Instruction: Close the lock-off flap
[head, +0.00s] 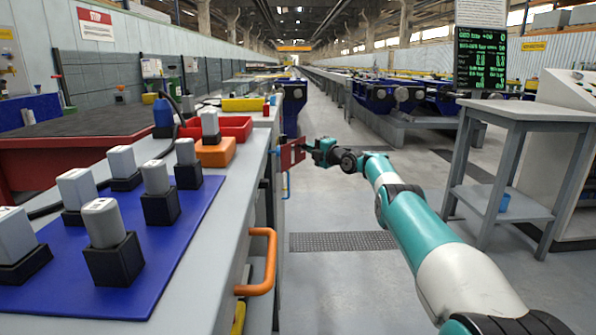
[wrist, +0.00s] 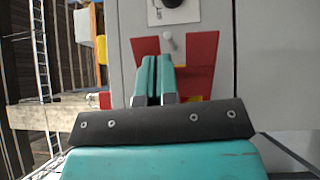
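The lock-off flap appears to be the red plate (head: 291,154) standing out from the side of the grey bench in the head view. In the wrist view red surfaces (wrist: 198,60) show on both sides of my fingers, against a grey panel. A small grey knob (wrist: 168,42) shows just above the fingertips. My gripper (wrist: 157,58) has its two teal fingers side by side, with only a thin dark line between them, and nothing visible held. In the head view my gripper (head: 309,147) is at the plate's right edge; I cannot tell whether it touches. The fingers hide part of the red area.
The grey bench (head: 215,245) fills the left, with an orange handle (head: 262,262) jutting from its side. A blue mat (head: 190,222) carries several grey blocks in black holders. A grey side table (head: 530,112) stands at right. The aisle floor between is clear.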

